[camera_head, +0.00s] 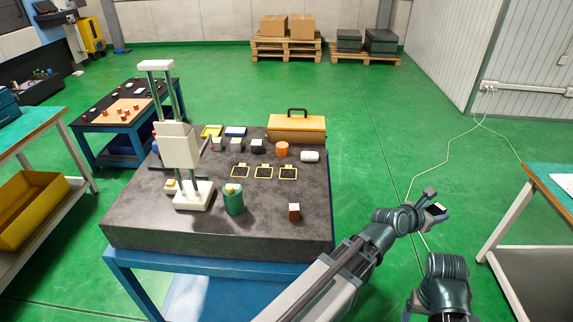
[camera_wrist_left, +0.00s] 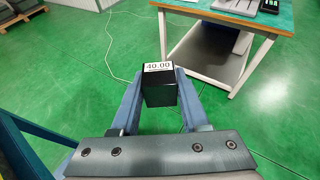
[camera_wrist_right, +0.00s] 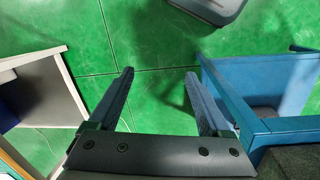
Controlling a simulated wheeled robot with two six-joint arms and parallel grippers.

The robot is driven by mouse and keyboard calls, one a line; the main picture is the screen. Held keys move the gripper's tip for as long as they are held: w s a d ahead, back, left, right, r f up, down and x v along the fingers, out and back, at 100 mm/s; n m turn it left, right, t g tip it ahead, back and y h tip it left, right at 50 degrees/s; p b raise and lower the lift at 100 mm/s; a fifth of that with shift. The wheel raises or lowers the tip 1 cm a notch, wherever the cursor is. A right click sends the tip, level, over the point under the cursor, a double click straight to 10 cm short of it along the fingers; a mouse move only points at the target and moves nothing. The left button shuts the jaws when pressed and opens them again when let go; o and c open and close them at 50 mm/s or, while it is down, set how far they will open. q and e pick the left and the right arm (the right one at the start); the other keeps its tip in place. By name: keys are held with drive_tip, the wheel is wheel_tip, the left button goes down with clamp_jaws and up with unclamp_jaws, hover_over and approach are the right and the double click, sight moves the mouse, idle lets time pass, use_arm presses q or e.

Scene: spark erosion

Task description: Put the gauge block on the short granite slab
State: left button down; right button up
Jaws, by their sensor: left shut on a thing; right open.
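The gauge block (camera_wrist_left: 160,88) is a dark block with a white end marked "40.00". My left gripper (camera_wrist_left: 161,92) is shut on it, with a finger on each side. In the head view, the block (camera_head: 438,209) is at the tip of my left arm, above the green floor, right of the large granite-topped table (camera_head: 255,222). A smaller dark-topped blue table (camera_head: 97,116) stands at the back left. I cannot tell which slab is the short one. My right gripper (camera_wrist_right: 158,92) is open and empty above the floor; its fingers are not clear in the head view.
The large table carries a white stand (camera_head: 178,148), a green can (camera_head: 233,201), a brown-red block (camera_head: 294,212), yellow frames (camera_head: 264,172) and a yellow toolbox (camera_head: 297,129). A teal bench (camera_head: 556,185) stands at right. A white cable (camera_head: 430,167) crosses open floor.

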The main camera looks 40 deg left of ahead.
drive_tip(key=shift+o, duration=1)
wheel_tip(320, 180, up, 2)
drive_tip(key=shift+r+p, duration=0.1)
drive_tip(key=shift+p, duration=0.85)
use_arm(q)
drive_tip(key=w+a+r+n+y, duration=0.1)
drive_tip(key=a+n+y, duration=0.1)
drive_tip(key=a, duration=1.2)
drive_tip(key=w+a+r+n+t+y+p, duration=0.1)
drive_tip(key=a+r+n+y, duration=0.1)
drive_tip(key=a, duration=1.2)
drive_tip(key=w+a+r+n+y, duration=0.1)
drive_tip(key=a+y, duration=0.3)
drive_tip(key=a, duration=1)
drive_tip(key=shift+w+a+r+n+t, duration=0.25)
drive_tip(key=shift+a+r+n+t, duration=0.2)
drive_tip(key=shift+n, duration=0.35)
use_arm(e)
drive_tip(key=shift+r, duration=0.6)
use_arm(q)
drive_tip(key=shift+f, duration=0.1)
use_arm(e)
drive_tip(key=shift+f, duration=0.1)
use_arm(q)
wheel_tip(320, 180, down, 6)
drive_tip(key=b, duration=0.6)
drive_tip(key=shift+d, duration=0.1)
use_arm(e)
wheel_tip(320, 180, down, 6)
